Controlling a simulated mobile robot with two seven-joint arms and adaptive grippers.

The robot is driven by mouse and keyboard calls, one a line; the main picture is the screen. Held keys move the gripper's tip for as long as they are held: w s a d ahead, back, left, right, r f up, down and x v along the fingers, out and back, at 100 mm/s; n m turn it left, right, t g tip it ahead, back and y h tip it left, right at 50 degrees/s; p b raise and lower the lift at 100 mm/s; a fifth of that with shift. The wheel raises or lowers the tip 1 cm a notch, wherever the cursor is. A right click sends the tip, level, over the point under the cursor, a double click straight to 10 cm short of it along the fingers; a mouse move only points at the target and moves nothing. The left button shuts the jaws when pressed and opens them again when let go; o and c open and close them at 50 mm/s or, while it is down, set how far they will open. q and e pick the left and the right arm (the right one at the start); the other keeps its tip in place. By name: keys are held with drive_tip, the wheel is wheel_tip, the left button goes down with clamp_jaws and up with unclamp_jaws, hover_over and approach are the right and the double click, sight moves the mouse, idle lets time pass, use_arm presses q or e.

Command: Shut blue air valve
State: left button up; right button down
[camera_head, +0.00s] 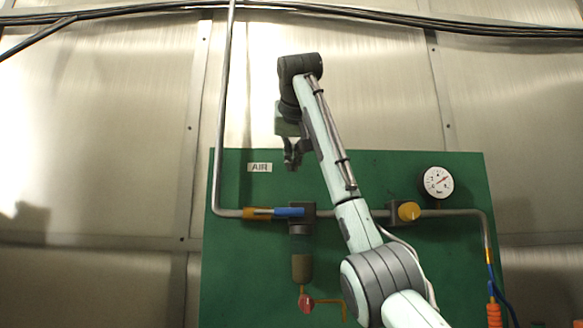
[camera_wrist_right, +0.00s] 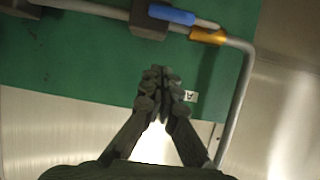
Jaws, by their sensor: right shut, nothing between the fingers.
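The blue air valve handle (camera_head: 290,212) lies along the horizontal pipe, in line with it, between a brass fitting (camera_head: 257,213) and a dark block. In the right wrist view the blue handle (camera_wrist_right: 172,15) is at the top, beside the brass fitting (camera_wrist_right: 208,36). My right gripper (camera_head: 291,163) points down above the handle, apart from it. In the right wrist view its fingers (camera_wrist_right: 160,74) are together with nothing between them. My left gripper is in neither view.
A green panel (camera_head: 450,270) carries the pipe, an AIR label (camera_head: 260,167), a yellow knob (camera_head: 408,211), a round gauge (camera_head: 438,182) and a red knob (camera_head: 306,303). A grey pipe (camera_head: 222,110) runs up at the left. Dark cables (camera_head: 400,20) cross the top.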

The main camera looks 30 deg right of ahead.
drive_tip(key=p, duration=0.1)
hover_over(279, 213)
drive_tip(key=s+d, duration=0.2)
wheel_tip(279, 213, down, 3)
use_arm(q)
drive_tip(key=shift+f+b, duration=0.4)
drive_tip(key=shift+b, duration=0.05)
use_arm(e)
drive_tip(key=shift+s+f, duration=0.15)
drive_tip(key=shift+f, duration=1.85)
